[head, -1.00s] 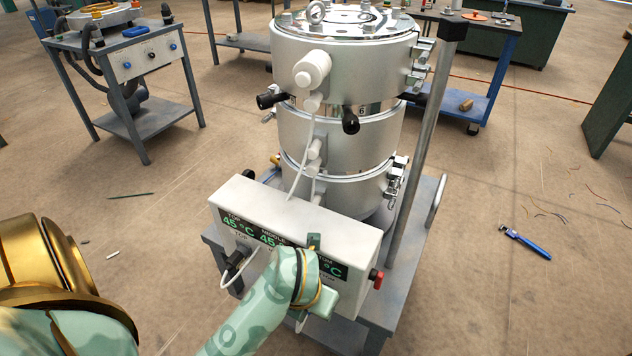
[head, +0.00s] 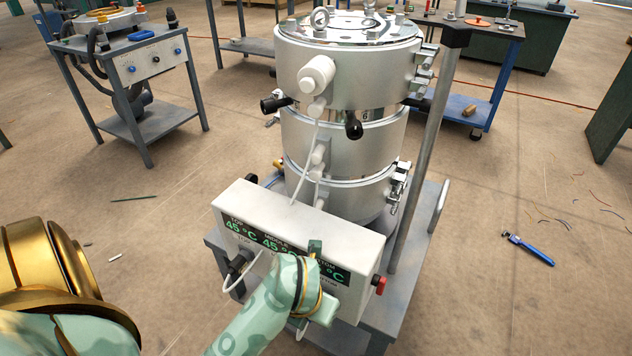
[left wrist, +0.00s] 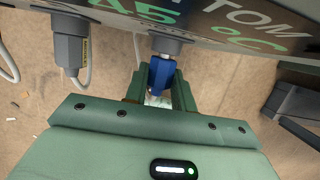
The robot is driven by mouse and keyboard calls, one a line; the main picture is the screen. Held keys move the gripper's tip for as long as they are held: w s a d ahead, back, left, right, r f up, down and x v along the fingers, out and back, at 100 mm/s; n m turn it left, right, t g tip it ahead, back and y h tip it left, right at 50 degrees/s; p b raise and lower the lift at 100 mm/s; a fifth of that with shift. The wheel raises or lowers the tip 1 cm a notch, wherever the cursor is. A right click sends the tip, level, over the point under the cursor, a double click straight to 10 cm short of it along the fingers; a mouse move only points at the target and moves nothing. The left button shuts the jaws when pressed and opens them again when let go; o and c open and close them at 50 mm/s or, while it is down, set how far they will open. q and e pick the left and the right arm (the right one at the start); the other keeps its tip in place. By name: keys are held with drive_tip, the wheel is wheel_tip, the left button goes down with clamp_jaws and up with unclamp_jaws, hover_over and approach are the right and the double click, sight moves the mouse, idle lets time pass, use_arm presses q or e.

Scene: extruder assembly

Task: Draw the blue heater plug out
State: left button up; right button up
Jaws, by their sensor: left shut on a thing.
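The blue heater plug (left wrist: 160,76) shows in the left wrist view, under the grey socket (left wrist: 166,46) below the BOTTOM readout. A short pale metal part shows between the plug and the socket. My left gripper (left wrist: 159,92) is shut on the plug, with a green finger on each side of it. In the head view my left gripper (head: 318,288) is at the front right of the white control box (head: 270,210) and covers part of the BOTTOM readout. The plug is hidden there. My right gripper is not in view.
A dark grey plug (left wrist: 68,46) with a white cable sits left of the blue one. A red switch (head: 380,286) is on the box's right end. The steel extruder barrel (head: 345,130) and a metal post (head: 430,150) stand behind the box on the cart.

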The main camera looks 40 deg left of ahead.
use_arm(q)
drive_tip(key=s+d, duration=0.1)
drive_tip(key=s, duration=0.5)
drive_tip(key=shift+s+d, duration=0.35)
drive_tip(key=shift+s, duration=0.05)
